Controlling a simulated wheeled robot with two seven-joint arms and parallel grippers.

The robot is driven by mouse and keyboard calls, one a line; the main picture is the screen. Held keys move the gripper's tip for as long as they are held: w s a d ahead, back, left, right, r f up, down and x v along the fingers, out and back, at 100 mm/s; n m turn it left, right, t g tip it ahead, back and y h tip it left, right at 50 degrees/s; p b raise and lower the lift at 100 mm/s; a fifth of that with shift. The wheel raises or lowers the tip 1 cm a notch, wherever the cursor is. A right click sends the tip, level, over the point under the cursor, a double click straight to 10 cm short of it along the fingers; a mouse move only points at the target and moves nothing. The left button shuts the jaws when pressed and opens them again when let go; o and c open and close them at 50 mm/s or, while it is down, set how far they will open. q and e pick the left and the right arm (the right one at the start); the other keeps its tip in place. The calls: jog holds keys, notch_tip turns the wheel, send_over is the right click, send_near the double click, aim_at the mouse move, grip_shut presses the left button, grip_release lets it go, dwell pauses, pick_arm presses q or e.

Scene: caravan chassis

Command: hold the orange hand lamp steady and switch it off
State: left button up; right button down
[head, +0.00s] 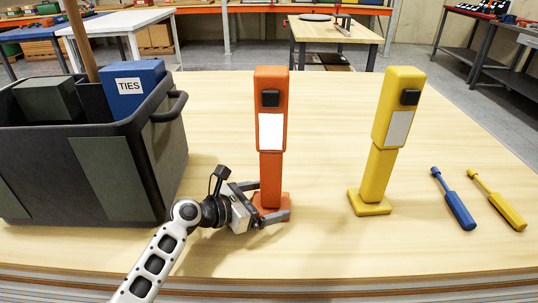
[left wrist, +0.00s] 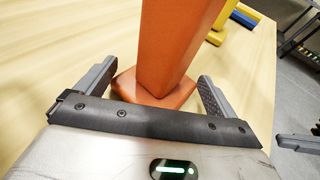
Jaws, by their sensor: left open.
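The orange hand lamp (head: 271,163) stands upright on its square foot on the table, with a black switch (head: 270,98) and a white panel (head: 271,131) on its front. My left gripper (head: 264,201) is open low at its foot, with one finger on each side of the lower stem. In the left wrist view the orange stem and foot (left wrist: 172,50) stand between the two spread fingers of the left gripper (left wrist: 155,85). Gaps show beside the stem, so the fingers do not grip it. The lamp's top is out of the wrist view.
A yellow hand lamp (head: 377,173) stands to the right, with a blue screwdriver (head: 456,204) and a yellow screwdriver (head: 500,204) beyond it. A dark bin (head: 124,178) with a blue TIES box (head: 131,86) stands left. The table (head: 325,255) is bare between the lamps and in front.

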pick_arm(q)
jog(key=shift+w+d+f, duration=0.15)
jog(key=shift+d, duration=0.15)
jog(key=shift+f, duration=0.15)
jog(key=c, duration=1.1)
